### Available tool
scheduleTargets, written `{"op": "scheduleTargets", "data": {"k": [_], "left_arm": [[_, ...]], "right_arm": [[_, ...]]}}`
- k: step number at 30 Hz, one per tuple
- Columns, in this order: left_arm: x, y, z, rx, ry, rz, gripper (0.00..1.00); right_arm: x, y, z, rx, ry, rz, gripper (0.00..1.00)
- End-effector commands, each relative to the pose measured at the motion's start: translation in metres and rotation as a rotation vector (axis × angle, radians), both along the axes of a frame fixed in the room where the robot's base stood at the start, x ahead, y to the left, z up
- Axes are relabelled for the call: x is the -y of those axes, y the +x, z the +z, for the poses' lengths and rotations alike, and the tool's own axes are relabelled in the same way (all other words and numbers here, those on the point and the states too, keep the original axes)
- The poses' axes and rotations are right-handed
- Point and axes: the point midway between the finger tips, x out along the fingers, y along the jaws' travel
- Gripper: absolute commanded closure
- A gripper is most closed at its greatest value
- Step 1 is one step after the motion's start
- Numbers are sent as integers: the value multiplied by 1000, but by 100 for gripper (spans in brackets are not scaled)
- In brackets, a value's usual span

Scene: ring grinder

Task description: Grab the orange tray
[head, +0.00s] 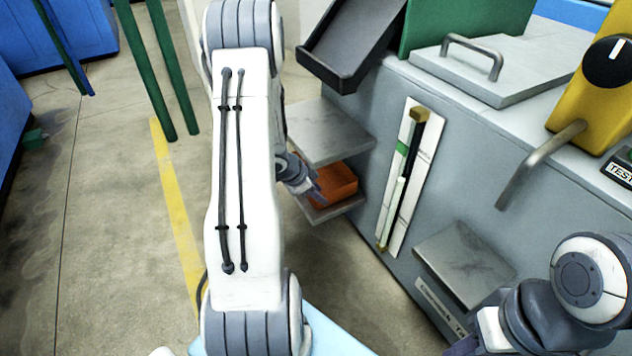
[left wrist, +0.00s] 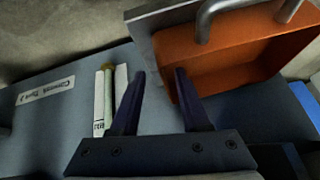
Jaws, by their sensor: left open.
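The orange tray (head: 338,181) is an open-topped box on a low metal shelf at the side of the grey machine. My left gripper (head: 314,191) is beside the tray's left front in the head view, partly hidden by my arm. In the left wrist view the tray (left wrist: 240,52) fills the upper right, with its hollow inside showing and a grey bar-shaped handle (left wrist: 203,22) at its edge. The left gripper's fingers (left wrist: 160,72) are apart with nothing between them. One finger overlaps the tray's lower left edge in that picture; contact cannot be told.
A grey metal plate (head: 325,130) sits just above the tray. The grey machine (head: 375,110) stands to the right, with a dark chute (head: 352,45) above and another metal ledge (head: 468,258) lower right. Green posts (head: 150,70) stand at the left. The floor left of the machine is open.

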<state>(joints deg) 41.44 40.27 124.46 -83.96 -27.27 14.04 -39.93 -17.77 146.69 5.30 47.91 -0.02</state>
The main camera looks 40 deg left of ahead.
Motion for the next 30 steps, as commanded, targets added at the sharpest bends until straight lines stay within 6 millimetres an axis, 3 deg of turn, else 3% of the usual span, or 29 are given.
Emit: {"op": "scheduleTargets", "data": {"k": [7, 16, 17, 20, 21, 30], "left_arm": [[5, 17, -36, -1, 0, 0, 54], [4, 22, -38, -1, -1, 5, 54], [4, 22, -38, -1, 0, 5, 58], [4, 21, -38, -1, 0, 5, 96], [4, 21, -38, -1, 0, 5, 100], [4, 21, -38, 0, 0, 4, 100]], "right_arm": [[0, 0, -32, 0, 0, 0, 65], [0, 0, -33, 0, 0, 0, 65], [0, 0, -33, 0, 0, 0, 65], [0, 0, -33, 0, 0, 0, 65], [0, 0, -33, 0, 0, 0, 65], [0, 0, -33, 0, 0, 0, 65]]}}
